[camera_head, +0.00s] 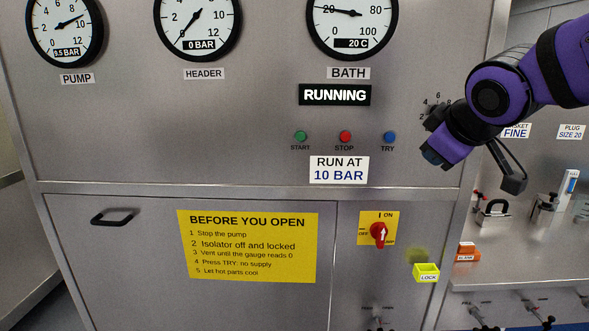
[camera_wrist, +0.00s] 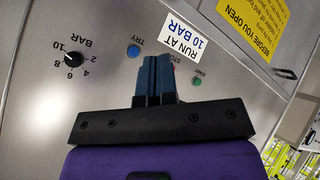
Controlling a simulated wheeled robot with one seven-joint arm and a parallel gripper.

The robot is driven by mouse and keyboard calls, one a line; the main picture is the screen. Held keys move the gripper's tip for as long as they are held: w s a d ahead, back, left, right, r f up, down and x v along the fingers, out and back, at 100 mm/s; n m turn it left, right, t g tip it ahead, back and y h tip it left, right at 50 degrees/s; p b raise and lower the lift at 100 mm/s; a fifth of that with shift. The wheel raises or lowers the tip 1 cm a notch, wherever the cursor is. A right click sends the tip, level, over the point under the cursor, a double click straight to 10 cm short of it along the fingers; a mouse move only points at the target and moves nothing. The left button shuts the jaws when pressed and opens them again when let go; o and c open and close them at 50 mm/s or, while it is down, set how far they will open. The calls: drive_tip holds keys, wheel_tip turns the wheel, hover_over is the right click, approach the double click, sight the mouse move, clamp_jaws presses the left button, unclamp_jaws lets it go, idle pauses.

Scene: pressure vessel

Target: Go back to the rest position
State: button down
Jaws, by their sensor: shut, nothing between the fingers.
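My gripper (camera_wrist: 153,78) shows in the wrist view with its two blue-grey fingers together and nothing between them. In the head view my gripper (camera_head: 433,156) is at the right side of the panel, in front of the pressure dial and right of the blue TRY button (camera_head: 390,136). It appears apart from the panel. The pressure dial (camera_wrist: 73,59) shows clearly in the wrist view, its numbers around a black knob. In the head view my gripper and arm partly hide that dial.
The panel carries a green START button (camera_head: 301,136), a red STOP button (camera_head: 345,136) and a lit RUNNING sign (camera_head: 335,95). The red isolator handle (camera_head: 380,233) points up to ON. A yellow lock (camera_head: 426,272) is below right. A bench (camera_head: 530,245) with fittings stands at the right.

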drive_tip(key=s+d+f+m+g, duration=0.2)
drive_tip(key=s+d+m, duration=0.1)
drive_tip(key=s, duration=0.6)
drive_tip(key=s+d+f+m+g, duration=0.2)
drive_tip(key=s+m, duration=0.3)
drive_tip(key=s, duration=0.4)
drive_tip(key=shift+s+d+f+m, duration=0.4)
drive_tip(key=shift+d, duration=0.25)
